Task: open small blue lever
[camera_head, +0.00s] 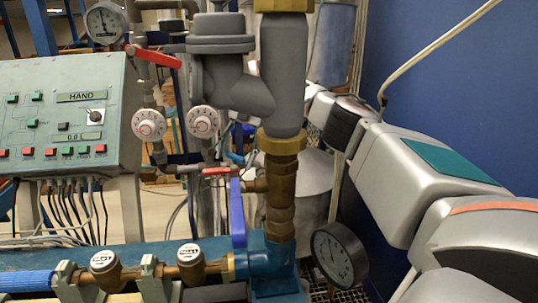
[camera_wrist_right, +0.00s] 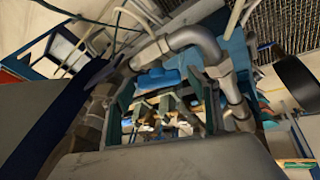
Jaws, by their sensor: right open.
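The small blue lever (camera_head: 235,158) shows in the head view behind the brown pipe, beside a red lever, and is partly hidden. In the right wrist view a light-blue lever (camera_wrist_right: 158,78) lies just beyond the fingertips, by a grey pipe elbow. My right gripper (camera_wrist_right: 165,108) is open, its two fingers spread on either side of the view below this lever. I cannot tell whether they touch it. In the head view my right arm reaches in from the right, and the gripper is mostly hidden behind the grey valve body. My left gripper is not in view.
The grey valve body (camera_head: 283,85) blocks the view. Red levers (camera_head: 153,57), dials (camera_head: 150,125), a pressure gauge (camera_head: 338,256) and a control box (camera_head: 62,115) crowd the bench. A blue wall is at the right.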

